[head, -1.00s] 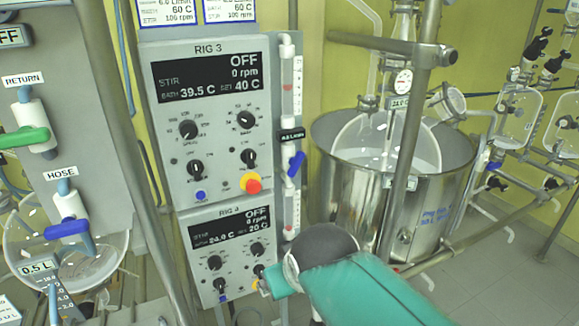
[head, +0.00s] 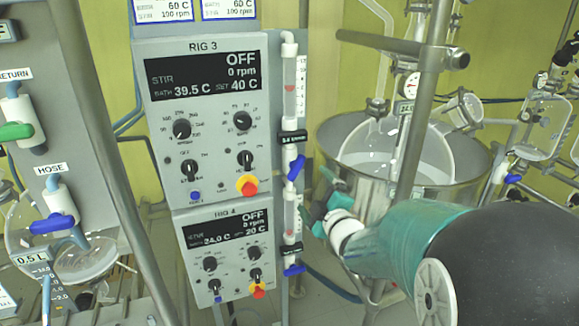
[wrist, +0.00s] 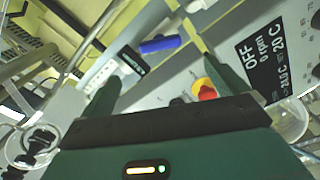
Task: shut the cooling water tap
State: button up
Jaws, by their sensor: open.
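Two blue-handled taps sit on the clear flow tubes right of the control panels. The upper tap (head: 296,167), its handle slanted, is below a small black flow display (head: 293,138). The lower tap (head: 294,270) has its handle nearly level. No readable label tells which one is the cooling water tap. My gripper (head: 317,198) is open and empty, to the right of the tubes and a little below the upper tap. In the wrist view, the upper tap's blue handle (wrist: 160,44) lies ahead, between the open fingers (wrist: 163,72), apart from them.
The RIG 3 panel (head: 205,75) and RIG 4 panel (head: 220,255) stand left of the tubes; a red-yellow knob (head: 248,186) is close by. A steel bath (head: 335,135) and a metal post (head: 412,130) stand right. The HOSE tap (head: 50,222) is far left.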

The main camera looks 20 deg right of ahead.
aim_at(298, 170)
jog(key=w, duration=1.3)
jog(key=shift+w, duration=0.15)
jog(key=c, duration=1)
